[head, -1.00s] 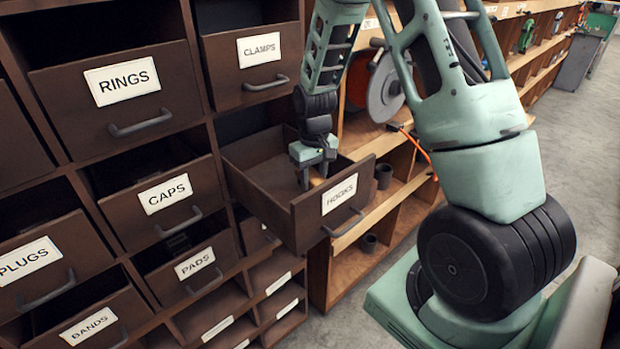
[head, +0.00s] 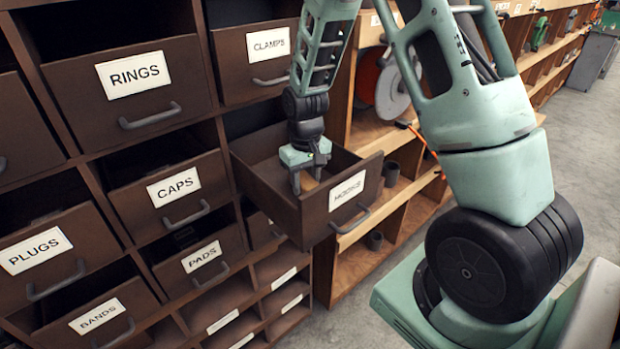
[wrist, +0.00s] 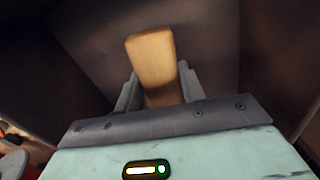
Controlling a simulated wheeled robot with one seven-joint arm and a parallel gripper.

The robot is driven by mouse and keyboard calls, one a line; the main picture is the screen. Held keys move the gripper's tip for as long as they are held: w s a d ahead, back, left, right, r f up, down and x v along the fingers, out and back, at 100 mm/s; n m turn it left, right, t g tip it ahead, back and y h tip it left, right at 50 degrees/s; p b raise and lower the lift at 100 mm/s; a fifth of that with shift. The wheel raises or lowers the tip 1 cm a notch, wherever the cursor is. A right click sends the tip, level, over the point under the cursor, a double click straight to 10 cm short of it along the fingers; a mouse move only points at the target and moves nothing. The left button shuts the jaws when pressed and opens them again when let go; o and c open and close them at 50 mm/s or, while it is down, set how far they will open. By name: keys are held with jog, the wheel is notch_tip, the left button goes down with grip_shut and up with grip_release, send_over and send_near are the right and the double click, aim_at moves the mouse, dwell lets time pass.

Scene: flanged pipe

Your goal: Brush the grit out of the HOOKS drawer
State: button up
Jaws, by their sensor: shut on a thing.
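The HOOKS drawer (head: 338,214) is pulled out of the brown cabinet, with its white label on the front. My gripper (head: 309,182) reaches down inside it from above. In the wrist view my gripper (wrist: 156,92) is shut on a tan wooden piece, the brush handle (wrist: 152,60), which lies between the two fingers. A little of the handle (head: 309,183) shows between the fingers in the head view. The brush's bristles are hidden, and I cannot make out any grit. The brown drawer floor and walls surround the gripper in the wrist view.
The CLAMPS drawer (head: 245,62) is above, and the CAPS (head: 165,200) and PADS drawers (head: 196,272) are to the left, partly open. Wooden shelves (head: 372,270) with a cable reel (head: 392,92) stand right of the drawer. Grey floor is clear farther right.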

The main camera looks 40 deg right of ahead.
jog(key=shift+s+a, duration=0.15)
jog(key=shift+a, duration=2.25)
jog(key=shift+d+r, duration=0.1)
jog(key=shift+d, duration=2.4)
notch_tip(320, 180, up, 15)
jog(key=p, duration=1.1)
